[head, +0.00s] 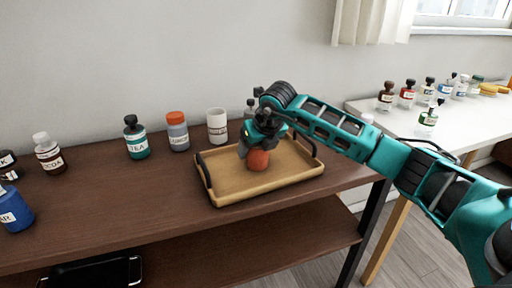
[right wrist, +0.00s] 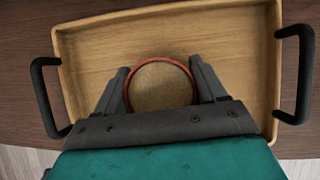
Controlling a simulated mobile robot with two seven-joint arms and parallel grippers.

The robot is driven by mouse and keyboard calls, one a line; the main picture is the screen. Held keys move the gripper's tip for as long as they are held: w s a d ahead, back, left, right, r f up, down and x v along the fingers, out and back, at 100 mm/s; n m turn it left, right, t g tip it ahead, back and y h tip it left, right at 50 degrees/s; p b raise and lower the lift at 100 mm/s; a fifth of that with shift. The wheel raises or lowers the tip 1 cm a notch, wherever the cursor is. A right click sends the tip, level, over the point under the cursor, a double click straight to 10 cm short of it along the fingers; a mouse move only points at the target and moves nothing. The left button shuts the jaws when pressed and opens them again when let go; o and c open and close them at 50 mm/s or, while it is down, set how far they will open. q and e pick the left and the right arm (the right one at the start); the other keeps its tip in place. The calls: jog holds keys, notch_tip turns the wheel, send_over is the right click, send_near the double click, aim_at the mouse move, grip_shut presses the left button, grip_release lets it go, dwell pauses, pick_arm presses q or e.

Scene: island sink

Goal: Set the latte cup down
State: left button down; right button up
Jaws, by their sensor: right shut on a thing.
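The latte cup (head: 258,160) is orange-red and shows below my right gripper (head: 250,148) in the head view. In the right wrist view the cup (right wrist: 160,86) shows from above, with a red rim and a brown speckled inside. My right gripper (right wrist: 160,90) is shut around it, one finger on each side. The cup is over the wooden tray (head: 225,188); I cannot tell for sure whether its base touches the tray floor. The tray (right wrist: 85,55) has two black handles. My left gripper is out of view.
The tray stands on a dark brown table (head: 110,205). A cocoa bottle (head: 49,154) is further left. A white table (head: 400,118) holds several bottles.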

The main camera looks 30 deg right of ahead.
jog(key=shift+f, duration=0.15)
jog(key=o, duration=1.2)
jog(key=shift+s+r, duration=0.1)
jog(key=shift+r, duration=0.3)
jog(key=p+v, duration=0.1)
jog(key=v, duration=1)
jog(key=shift+s+r, duration=0.15)
jog(key=shift+r, duration=0.1)
jog(key=shift+a, duration=0.1)
